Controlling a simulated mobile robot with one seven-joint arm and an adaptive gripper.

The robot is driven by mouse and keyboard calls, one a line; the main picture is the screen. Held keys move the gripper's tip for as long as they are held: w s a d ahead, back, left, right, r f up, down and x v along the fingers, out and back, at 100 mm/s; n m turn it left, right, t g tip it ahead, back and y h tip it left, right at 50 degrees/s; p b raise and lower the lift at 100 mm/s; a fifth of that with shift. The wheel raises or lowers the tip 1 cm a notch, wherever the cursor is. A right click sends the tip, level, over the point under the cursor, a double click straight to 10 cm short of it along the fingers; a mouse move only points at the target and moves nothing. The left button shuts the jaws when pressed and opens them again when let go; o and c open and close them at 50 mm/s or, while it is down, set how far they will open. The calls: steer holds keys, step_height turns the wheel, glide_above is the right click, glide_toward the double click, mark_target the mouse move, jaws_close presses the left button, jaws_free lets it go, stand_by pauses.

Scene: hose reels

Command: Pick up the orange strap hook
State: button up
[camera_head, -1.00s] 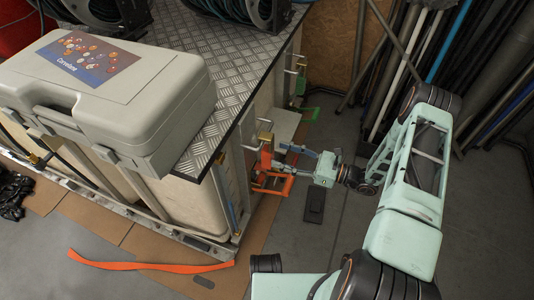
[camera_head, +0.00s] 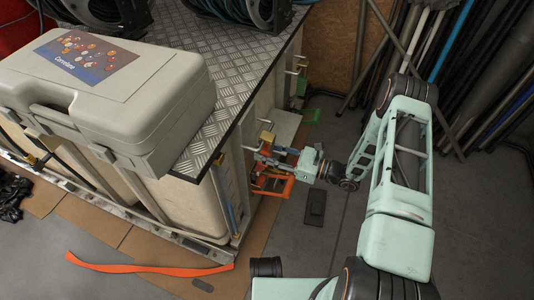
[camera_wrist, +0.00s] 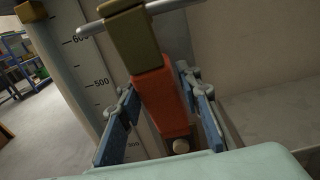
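An orange strap hook (camera_wrist: 166,103) stands upright in the wrist view with an olive-yellow block (camera_wrist: 138,38) and a metal bar above it. My gripper (camera_wrist: 160,88) is open, with one blue finger on each side of the orange piece. Gaps show between the fingers and the piece, and I cannot tell whether either touches. In the head view my gripper (camera_head: 266,156) is at the side of the metal-topped cabinet, where it partly covers the orange piece. An orange frame-like part (camera_head: 274,186) shows just below it.
A grey carry case (camera_head: 150,115) lies on the checker-plate top (camera_head: 228,75). Poles and pipes (camera_head: 465,85) lean at the back right beside my arm. An orange strip (camera_head: 150,266) lies on the floor.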

jaws_close()
steer(key=shift+r, duration=0.15)
